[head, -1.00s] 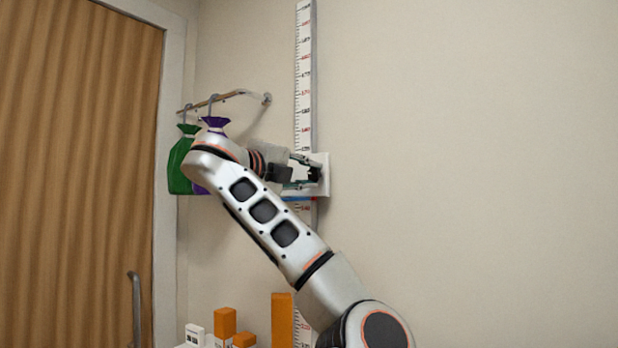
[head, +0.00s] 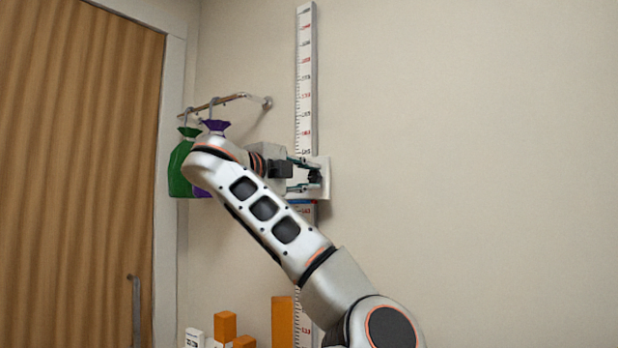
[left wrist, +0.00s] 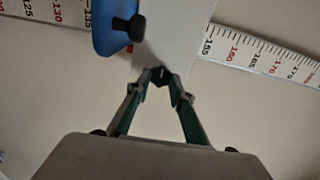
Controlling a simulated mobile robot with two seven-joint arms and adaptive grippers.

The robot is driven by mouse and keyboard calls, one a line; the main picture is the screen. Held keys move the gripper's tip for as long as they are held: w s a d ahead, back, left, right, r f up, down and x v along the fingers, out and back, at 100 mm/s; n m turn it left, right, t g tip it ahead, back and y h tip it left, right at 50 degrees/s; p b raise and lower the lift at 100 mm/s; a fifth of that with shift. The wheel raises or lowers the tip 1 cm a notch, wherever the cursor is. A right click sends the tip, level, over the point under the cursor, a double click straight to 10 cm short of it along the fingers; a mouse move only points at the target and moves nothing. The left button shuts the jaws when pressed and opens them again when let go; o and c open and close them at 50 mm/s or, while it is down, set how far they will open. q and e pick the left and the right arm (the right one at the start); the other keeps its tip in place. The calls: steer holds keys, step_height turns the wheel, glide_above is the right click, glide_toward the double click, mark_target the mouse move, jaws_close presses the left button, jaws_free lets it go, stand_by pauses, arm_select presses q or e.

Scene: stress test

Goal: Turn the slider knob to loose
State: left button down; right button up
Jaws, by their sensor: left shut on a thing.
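A white slider plate (head: 323,184) sits on a tall measuring scale (head: 306,82) on the wall. A dark slider knob (head: 315,177) sticks out from the plate. My left gripper (head: 311,176) reaches it from the left, with its fingers around the knob. In the left wrist view the fingertips close on the black knob (left wrist: 160,76) in front of the white plate (left wrist: 175,35). A blue piece (left wrist: 115,30) with another black knob (left wrist: 128,27) lies beside the plate, apart from the fingers. The knob's setting cannot be read. My right gripper is out of view.
A wall rail (head: 228,99) holds a green bag (head: 180,168) and a purple bag (head: 215,126), close behind my left arm. Orange blocks (head: 283,322) stand low at the bottom. The wall at right is clear.

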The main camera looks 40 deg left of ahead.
arm_select(q)
steer(key=shift+r, duration=0.1)
steer(key=c, duration=1.8)
jaws_free()
steer(key=shift+o, duration=0.2)
steer(key=s, duration=0.7)
steer(key=shift+s+d, duration=0.25)
steer(key=shift+d, duration=0.2)
